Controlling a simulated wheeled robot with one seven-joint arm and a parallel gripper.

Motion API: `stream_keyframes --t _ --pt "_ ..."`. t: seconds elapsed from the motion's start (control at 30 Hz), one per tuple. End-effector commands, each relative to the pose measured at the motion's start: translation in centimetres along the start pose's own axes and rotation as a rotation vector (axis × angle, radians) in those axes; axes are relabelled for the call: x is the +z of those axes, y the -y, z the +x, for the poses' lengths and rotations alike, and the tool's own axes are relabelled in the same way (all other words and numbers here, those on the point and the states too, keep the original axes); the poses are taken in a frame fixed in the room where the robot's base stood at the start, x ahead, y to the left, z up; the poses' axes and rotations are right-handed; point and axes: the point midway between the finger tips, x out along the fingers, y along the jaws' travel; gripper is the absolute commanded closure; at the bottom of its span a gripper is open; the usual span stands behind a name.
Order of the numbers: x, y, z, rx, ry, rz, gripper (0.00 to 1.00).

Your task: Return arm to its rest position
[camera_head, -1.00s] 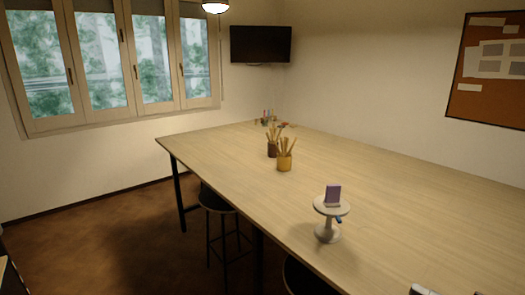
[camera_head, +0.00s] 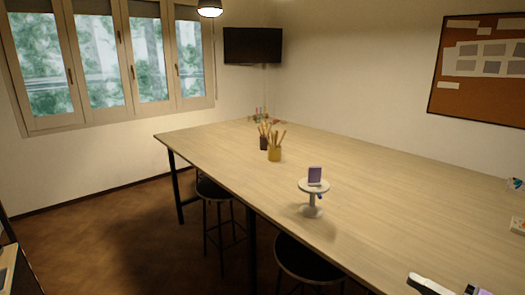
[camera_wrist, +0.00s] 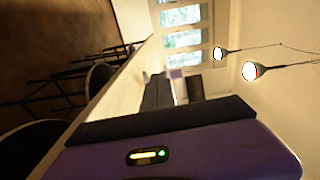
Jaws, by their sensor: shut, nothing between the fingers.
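My gripper (camera_wrist: 157,88) shows in the wrist view, its dark fingers together beyond the purple housing with a small lit indicator. It is shut and empty, with no object seen in contact with it. The wrist view is turned on its side. In the head view, a white and purple part at the bottom right edge seems to be my arm, and the fingers cannot be made out there.
A long wooden table (camera_head: 400,205) fills the right side. On it stand a pale pedestal stand (camera_head: 313,187) bearing a purple item (camera_head: 315,175), and a yellow brush pot (camera_head: 274,154). Dark stools (camera_head: 305,260) stand along its near side. Floor at left is clear.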

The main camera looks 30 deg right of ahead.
Motion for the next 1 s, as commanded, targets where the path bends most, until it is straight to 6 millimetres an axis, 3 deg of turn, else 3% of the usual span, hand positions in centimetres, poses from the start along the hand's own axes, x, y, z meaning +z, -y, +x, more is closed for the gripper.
stream_keyframes --t 0.3,0.43,0.53,0.7,0.77,1.0 --pt "-4.8 -1.2 -0.6 0.1 -0.25 -0.106 1.0" --pt "-5.7 -3.1 -1.0 0.18 -0.37 -0.168 1.0" --pt "-5.3 -5.1 -1.2 0.267 -0.462 -0.241 1.0" --pt "-1.4 -8.3 -1.7 0.442 -0.584 -0.452 1.0" --pt "0.6 -8.7 -2.0 0.49 -0.606 -0.543 1.0" --pt "10.1 -7.4 -2.9 0.577 -0.586 -0.923 1.0"
